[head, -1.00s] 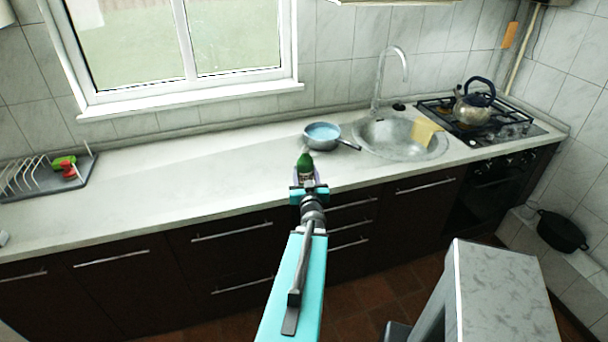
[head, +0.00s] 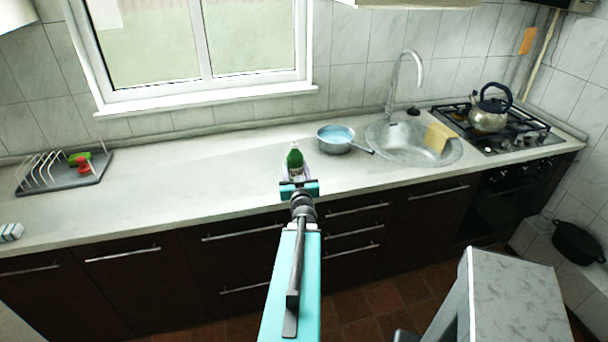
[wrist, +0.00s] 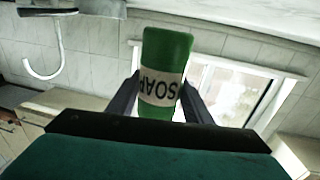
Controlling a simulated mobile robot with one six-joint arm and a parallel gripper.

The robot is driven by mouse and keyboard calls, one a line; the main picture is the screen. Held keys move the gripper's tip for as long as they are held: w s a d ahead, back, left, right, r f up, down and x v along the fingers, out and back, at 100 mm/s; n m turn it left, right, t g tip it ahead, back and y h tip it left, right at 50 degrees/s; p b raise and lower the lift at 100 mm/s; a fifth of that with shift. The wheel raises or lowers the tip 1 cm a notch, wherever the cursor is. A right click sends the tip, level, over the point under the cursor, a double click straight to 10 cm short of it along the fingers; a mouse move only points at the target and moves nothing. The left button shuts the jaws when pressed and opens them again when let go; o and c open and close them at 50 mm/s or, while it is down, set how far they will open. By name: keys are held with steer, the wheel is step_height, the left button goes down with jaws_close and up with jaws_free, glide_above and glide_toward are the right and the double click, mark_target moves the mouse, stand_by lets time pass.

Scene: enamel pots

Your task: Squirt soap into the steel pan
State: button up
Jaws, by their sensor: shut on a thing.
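A green soap bottle (head: 295,158) with a pale label is held by my gripper (head: 299,187) over the counter's front part. In the wrist view the bottle (wrist: 165,55) shows the label "SOAP" upside down, between the two dark fingers of my gripper (wrist: 160,95). My gripper is shut on it. The steel pan (head: 336,146) stands on the counter to the right of and behind the bottle, left of the sink. Something blue fills its inside, and its handle points right. The bottle and pan are apart in the picture.
The sink (head: 410,142) holds a yellow cloth (head: 438,137) on its rim. A kettle (head: 489,115) stands on the stove (head: 500,130). A dish rack (head: 60,172) is at the left. The counter (head: 190,180) between is clear. A grey-topped block (head: 512,300) stands at the front right.

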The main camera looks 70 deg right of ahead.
steer(key=w+a+r+n+t+y+b, duration=0.15)
steer(key=w+a+r, duration=0.25)
steer(key=w+a, duration=0.7)
steer(key=w+a+r+n+t+y+b, duration=0.1)
steer(key=w+a+r+n+t+y, duration=0.15)
steer(key=w+a, duration=0.85)
steer(key=w+a+r+n+t+y+b, duration=0.1)
steer(key=w+a+r+n+t+y, duration=0.25)
steer(key=w, duration=1.25)
steer(key=w+a+r+n+y+b, duration=0.1)
steer(key=w+a+r+y, duration=0.1)
steer(key=a, duration=1.3)
steer(key=w+a+r+n+t+y+b, duration=0.1)
steer(key=w+a, duration=0.5)
steer(key=a, duration=0.9)
steer(key=w+a+r+n+y+b, duration=0.1)
steer(key=w+a+r+y, duration=0.4)
steer(key=a, duration=1)
steer(key=shift+r+n+t, duration=0.35)
steer(key=shift+r+n, duration=0.45)
steer(key=shift+n, duration=0.05)
steer(key=shift+a+y, duration=0.2)
steer(key=shift+y, duration=0.05)
